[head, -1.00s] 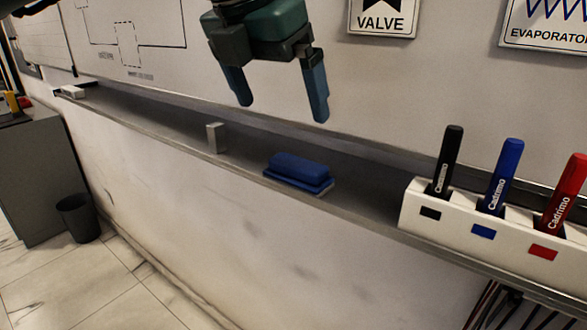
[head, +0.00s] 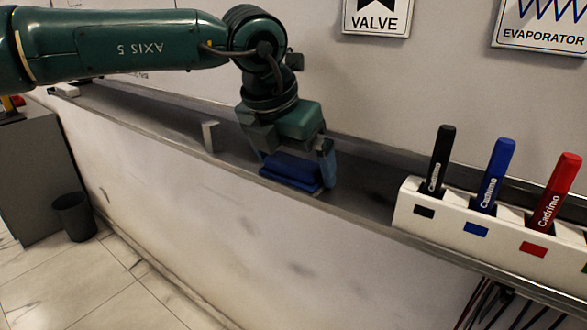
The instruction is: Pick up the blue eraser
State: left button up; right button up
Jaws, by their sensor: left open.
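The blue eraser (head: 291,172) lies flat on the grey ledge (head: 165,122) below the whiteboard, in the middle of the head view. My left gripper (head: 296,168) points down over it, with its blue fingers open. One finger is at the eraser's left end and the other at its right end. The finger tips are partly hidden, and I cannot tell whether they touch the eraser. The eraser still rests on the ledge. My right gripper is not in view.
A white holder (head: 405,212) with a black marker (head: 439,160), a blue marker (head: 495,175) and a red marker (head: 557,190) stands on the ledge to the right. A small grey block (head: 210,137) stands left of the eraser. A dark bin (head: 74,217) is on the floor.

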aim_at(299, 157)
pick_arm(q)
jog(key=shift+f, duration=0.2)
jog(key=c, duration=0.6)
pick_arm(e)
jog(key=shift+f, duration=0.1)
pick_arm(q)
jog(key=shift+r, duration=0.15)
jog(key=shift+c, duration=0.2)
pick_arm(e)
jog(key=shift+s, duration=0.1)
pick_arm(q)
jog(key=shift+w+r, duration=0.1)
jog(key=shift+r, duration=0.4)
notch_tip(299, 157, up, 2)
jog(key=shift+d+r, duration=0.1)
jog(key=s+a+b, duration=0.4)
jog(key=s+a, duration=0.6)
jog(key=s, duration=0.4)
jog(key=shift+s+a, duration=0.35)
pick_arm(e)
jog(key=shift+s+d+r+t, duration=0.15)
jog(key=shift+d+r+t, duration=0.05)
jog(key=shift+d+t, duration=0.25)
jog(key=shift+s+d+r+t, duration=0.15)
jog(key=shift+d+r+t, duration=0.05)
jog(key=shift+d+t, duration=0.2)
